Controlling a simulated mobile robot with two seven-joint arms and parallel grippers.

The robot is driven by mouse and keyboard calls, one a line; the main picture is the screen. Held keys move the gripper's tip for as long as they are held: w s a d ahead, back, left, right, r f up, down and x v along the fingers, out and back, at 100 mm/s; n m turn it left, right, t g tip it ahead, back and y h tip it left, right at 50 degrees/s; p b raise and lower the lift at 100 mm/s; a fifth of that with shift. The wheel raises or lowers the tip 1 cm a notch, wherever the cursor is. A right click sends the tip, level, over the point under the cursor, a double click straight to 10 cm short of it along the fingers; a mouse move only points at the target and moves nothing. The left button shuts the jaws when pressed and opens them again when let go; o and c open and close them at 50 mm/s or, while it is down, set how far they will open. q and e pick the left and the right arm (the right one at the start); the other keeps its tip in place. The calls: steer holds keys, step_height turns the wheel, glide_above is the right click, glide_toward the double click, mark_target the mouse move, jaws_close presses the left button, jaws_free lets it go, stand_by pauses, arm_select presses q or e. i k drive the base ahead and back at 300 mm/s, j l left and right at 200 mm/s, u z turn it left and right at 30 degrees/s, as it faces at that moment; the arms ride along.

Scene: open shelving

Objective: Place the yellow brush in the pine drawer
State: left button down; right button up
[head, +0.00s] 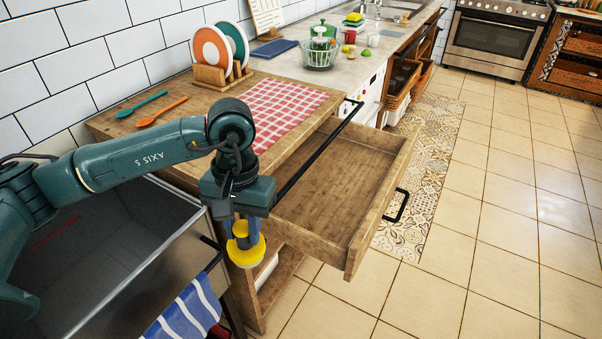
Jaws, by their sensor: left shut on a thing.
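My left gripper (243,237) points down and is shut on the yellow brush (246,254). The brush has a round yellow body with a pale underside, and the gripper hides part of it. The pine drawer (385,222) is pulled open at the picture's middle, and its inside looks empty. The brush hangs to the left of the drawer, outside it, near the drawer's near left corner. My right gripper does not show.
The wooden counter (110,127) holds a checked cloth (282,109), green spoon (142,104), orange spoon (161,112) and plate rack (222,76). A black rail (320,150) crosses above the drawer's left side. A striped towel (186,312) hangs at lower left. Floor is clear at right.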

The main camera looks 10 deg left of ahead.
mark_target(356, 193)
steer(key=i+l, duration=0.15)
steer(key=l, duration=0.2)
steer(key=i+l+u, duration=0.1)
steer(key=l, duration=0.3)
steer(key=i+l, duration=0.15)
steer(key=l, duration=0.2)
steer(key=i+l, duration=0.1)
steer(key=l, duration=0.3)
steer(key=i+l+u, duration=0.1)
steer(key=i+l, duration=0.2)
steer(key=i+j, duration=0.2)
steer(key=i, duration=0.1)
